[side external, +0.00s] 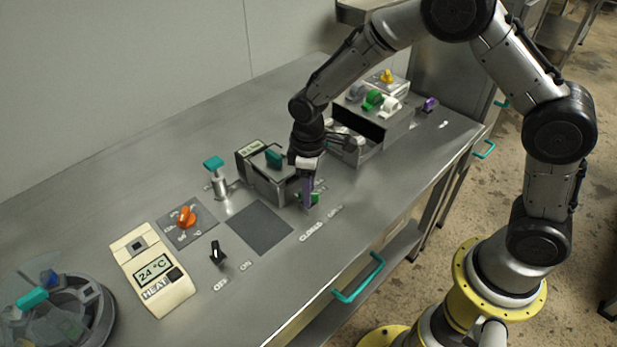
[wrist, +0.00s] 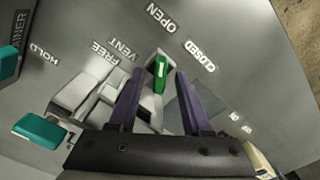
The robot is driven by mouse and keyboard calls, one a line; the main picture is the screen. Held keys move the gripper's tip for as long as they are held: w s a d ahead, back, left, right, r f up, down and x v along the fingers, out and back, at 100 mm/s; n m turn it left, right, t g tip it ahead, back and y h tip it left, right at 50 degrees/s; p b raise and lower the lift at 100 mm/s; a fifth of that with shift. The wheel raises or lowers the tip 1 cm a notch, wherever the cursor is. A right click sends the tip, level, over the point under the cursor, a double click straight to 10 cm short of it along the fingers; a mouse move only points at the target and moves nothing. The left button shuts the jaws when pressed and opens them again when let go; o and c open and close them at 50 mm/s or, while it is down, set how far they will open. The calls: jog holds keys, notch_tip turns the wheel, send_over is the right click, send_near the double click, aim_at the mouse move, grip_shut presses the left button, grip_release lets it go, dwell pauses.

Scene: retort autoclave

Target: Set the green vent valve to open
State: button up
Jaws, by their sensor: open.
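The green vent valve (wrist: 161,73) has a short green handle with a white mark, on a pale base. In the wrist view its handle lies between my gripper's (wrist: 159,72) two purple fingers, with a gap showing on each side. The handle runs roughly up the picture, its far end towards the OPEN label (wrist: 165,18). The CLOSED label (wrist: 200,55) is further right. I cannot tell its exact setting. In the side view my gripper (side external: 307,200) points down at the valve (side external: 315,198) and partly hides it. My gripper is open and holds nothing.
A grey box with a teal handle (side external: 274,158) stands close left of my gripper. Nearby are a teal-topped post (side external: 215,165), an orange knob (side external: 185,217), a black switch (side external: 217,252) and a heat display (side external: 152,272). An open-fronted box (side external: 372,125) stands behind.

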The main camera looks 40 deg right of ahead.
notch_tip(320, 180, up, 14)
jog(key=shift+f, duration=0.15)
dwell(0.3)
jog(key=s+d+r+m+t, duration=0.1)
jog(key=s+d+r+t, duration=0.1)
jog(key=s+d+r, duration=0.3)
jog(key=s+d+r+m+t, duration=0.15)
jog(key=s+r, duration=0.25)
jog(key=r, duration=0.4)
jog(key=s+d+f+m+t, duration=0.1)
jog(key=s+f+m, duration=0.1)
jog(key=s, duration=0.5)
jog(key=s+d+f+m+t, duration=0.1)
jog(key=s+d+f+m, duration=0.1)
jog(key=s, duration=0.6)
jog(key=shift+f+m, duration=0.3)
jog(key=shift+m, duration=0.05)
